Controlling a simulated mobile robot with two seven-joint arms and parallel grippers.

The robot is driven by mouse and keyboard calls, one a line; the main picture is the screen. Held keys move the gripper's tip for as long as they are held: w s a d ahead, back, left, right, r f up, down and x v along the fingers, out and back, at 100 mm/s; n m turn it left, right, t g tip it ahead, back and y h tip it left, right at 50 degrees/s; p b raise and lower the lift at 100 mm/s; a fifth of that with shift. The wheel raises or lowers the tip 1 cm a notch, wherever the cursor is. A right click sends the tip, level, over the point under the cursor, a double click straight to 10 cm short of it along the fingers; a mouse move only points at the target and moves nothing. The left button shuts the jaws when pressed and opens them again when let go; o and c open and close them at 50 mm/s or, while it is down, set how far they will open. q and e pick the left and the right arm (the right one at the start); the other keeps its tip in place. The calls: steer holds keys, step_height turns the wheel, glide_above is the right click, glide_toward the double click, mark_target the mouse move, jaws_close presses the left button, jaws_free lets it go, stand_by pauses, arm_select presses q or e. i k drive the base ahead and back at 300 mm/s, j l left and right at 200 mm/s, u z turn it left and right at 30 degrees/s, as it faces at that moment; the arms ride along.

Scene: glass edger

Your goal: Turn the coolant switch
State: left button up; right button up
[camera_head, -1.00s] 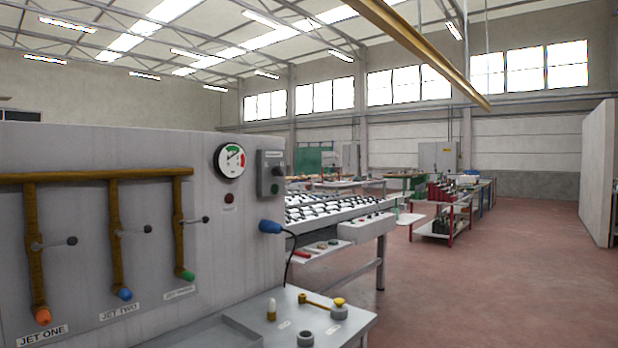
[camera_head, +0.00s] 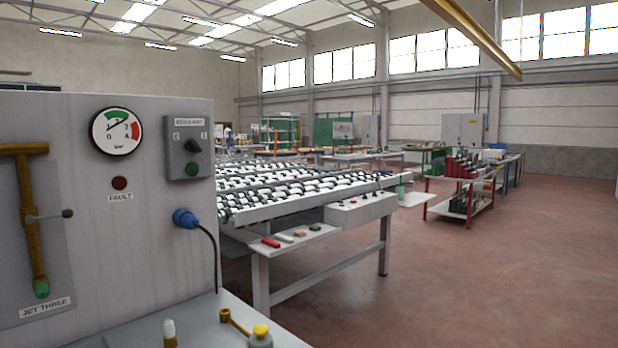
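The coolant switch (camera_head: 192,146) is a black knob on a grey box labelled COOLANT, near the right edge of the grey machine panel (camera_head: 75,115). A green round button or lamp (camera_head: 192,168) sits below the knob on the same box. The knob's exact setting is too small to tell. Neither of my grippers shows in the head view, so nothing of mine is seen touching the switch.
A pressure gauge (camera_head: 116,131), a red fault lamp (camera_head: 119,183) and a blue plug (camera_head: 186,218) with a cable are around the switch. The jet three valve lever (camera_head: 48,215) sticks out at left. A grey shelf (camera_head: 215,322) below holds small parts. Red floor (camera_head: 450,280) is open at right.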

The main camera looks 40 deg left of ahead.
mark_target(191, 145)
steer(key=i, duration=1.4)
steer(key=i+u, duration=0.3)
steer(key=u, duration=0.2)
steer(key=i+l+u, duration=0.2)
steer(key=u, duration=0.3)
steer(key=i+u, duration=0.1)
steer(key=u, duration=2.9)
